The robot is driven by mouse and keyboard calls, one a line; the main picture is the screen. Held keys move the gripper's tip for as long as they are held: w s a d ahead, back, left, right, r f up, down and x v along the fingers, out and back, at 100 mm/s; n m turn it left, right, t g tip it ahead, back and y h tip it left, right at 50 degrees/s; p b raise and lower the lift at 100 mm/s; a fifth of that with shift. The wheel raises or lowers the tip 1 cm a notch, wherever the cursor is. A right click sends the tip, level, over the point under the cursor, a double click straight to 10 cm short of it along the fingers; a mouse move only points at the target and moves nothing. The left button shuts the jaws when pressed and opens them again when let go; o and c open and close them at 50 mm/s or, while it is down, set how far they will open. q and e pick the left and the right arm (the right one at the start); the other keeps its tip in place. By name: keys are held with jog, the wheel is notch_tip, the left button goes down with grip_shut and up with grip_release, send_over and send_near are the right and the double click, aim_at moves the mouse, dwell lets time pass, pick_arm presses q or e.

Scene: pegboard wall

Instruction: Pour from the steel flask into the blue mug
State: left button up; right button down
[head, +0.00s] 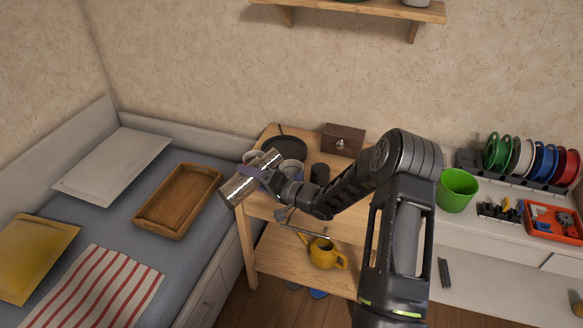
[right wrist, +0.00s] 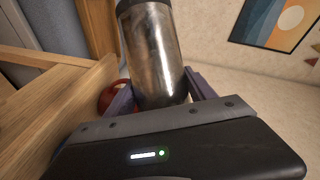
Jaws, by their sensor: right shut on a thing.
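The steel flask (head: 238,189) is a shiny metal cylinder, held tilted in the air at the left edge of the wooden shelf unit. My right gripper (head: 268,174) is shut around it. In the right wrist view the flask (right wrist: 152,55) stands between the purple fingers of the gripper (right wrist: 158,92). A bluish mug (head: 292,167) stands on the unit's top just behind the gripper, partly hidden by it. Another pale bluish rim (head: 250,156) shows behind the flask; I cannot tell what it is. No liquid is visible. My left gripper is not in view.
On the wooden unit (head: 257,208) are a dark pan (head: 290,148), a brown box (head: 343,140) and a dark cup (head: 320,174). A yellow watering can (head: 325,254) is on its lower shelf. A wooden tray (head: 178,201) lies on the bed. A green bucket (head: 457,190) stands right.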

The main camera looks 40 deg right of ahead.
jog(key=shift+a+r+m+t+y+p, duration=0.1)
jog(key=shift+r+m+t+y+p, duration=0.4)
jog(key=shift+r+m, duration=0.85)
dwell(4.0)
dwell(1.7)
jog(key=f+n+b, duration=0.2)
jog(key=f+n+g+h+b, duration=0.1)
jog(key=shift+d+f+n, duration=0.25)
jog(key=shift+f, duration=0.15)
jog(key=shift+d+f+n+b, duration=0.1)
jog(key=shift+f+n+b, duration=0.2)
jog(key=shift+f+b, duration=0.1)
jog(key=shift+h, duration=0.4)
jog(key=shift+d+r, duration=0.1)
